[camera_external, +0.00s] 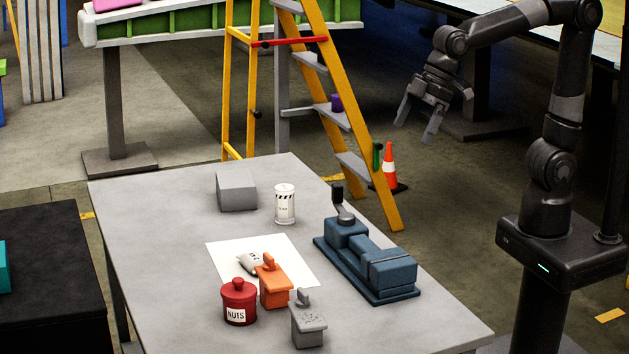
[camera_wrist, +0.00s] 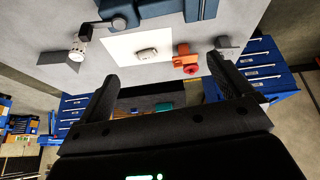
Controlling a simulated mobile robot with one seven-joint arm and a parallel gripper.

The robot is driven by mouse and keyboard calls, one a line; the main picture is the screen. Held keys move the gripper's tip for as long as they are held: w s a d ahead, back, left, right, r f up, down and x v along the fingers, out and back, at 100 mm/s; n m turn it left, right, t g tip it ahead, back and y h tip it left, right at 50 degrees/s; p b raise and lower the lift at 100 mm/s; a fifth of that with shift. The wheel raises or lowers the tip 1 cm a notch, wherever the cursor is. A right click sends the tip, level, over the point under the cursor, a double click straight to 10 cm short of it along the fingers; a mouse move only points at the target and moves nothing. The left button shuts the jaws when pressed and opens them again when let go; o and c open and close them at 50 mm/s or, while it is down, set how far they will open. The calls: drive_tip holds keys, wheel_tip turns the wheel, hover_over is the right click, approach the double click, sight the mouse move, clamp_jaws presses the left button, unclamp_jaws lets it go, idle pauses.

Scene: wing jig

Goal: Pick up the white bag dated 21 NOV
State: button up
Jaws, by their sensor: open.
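A small white bag (camera_external: 249,262) lies on a white sheet (camera_external: 287,255) on the grey table. In the external view it is partly hidden behind an orange object (camera_external: 273,286); its date cannot be read. In the wrist view the whole bag (camera_wrist: 147,53) shows on the sheet (camera_wrist: 118,44), beyond my fingertips and roughly between them. My gripper (camera_external: 417,122) is open and empty, hanging in the air to the right of the table and well away from the bag. Its two fingers also show in the wrist view (camera_wrist: 162,67).
Beside the bag stand the orange object, a red lidded pot (camera_external: 239,303) marked NUTS and a grey object (camera_external: 308,322). A blue vise-like tool (camera_external: 368,262) lies on the right of the table (camera_external: 140,240). A white can (camera_external: 285,204) and grey block (camera_external: 236,191) stand behind. A yellow ladder (camera_external: 360,130) rises beyond.

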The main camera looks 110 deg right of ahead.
drive_tip(key=w+d+f, duration=0.2)
drive_tip(key=w+f, duration=0.1)
drive_tip(key=w, duration=0.7)
approach(255, 256)
drive_tip(key=shift+n+g+y, duration=0.3)
drive_tip(key=x, duration=0.9)
drive_tip(key=shift+w+d, duration=0.25)
drive_tip(key=shift+w, duration=0.05)
drive_tip(key=shift+c, duration=0.4)
drive_tip(key=c, duration=1)
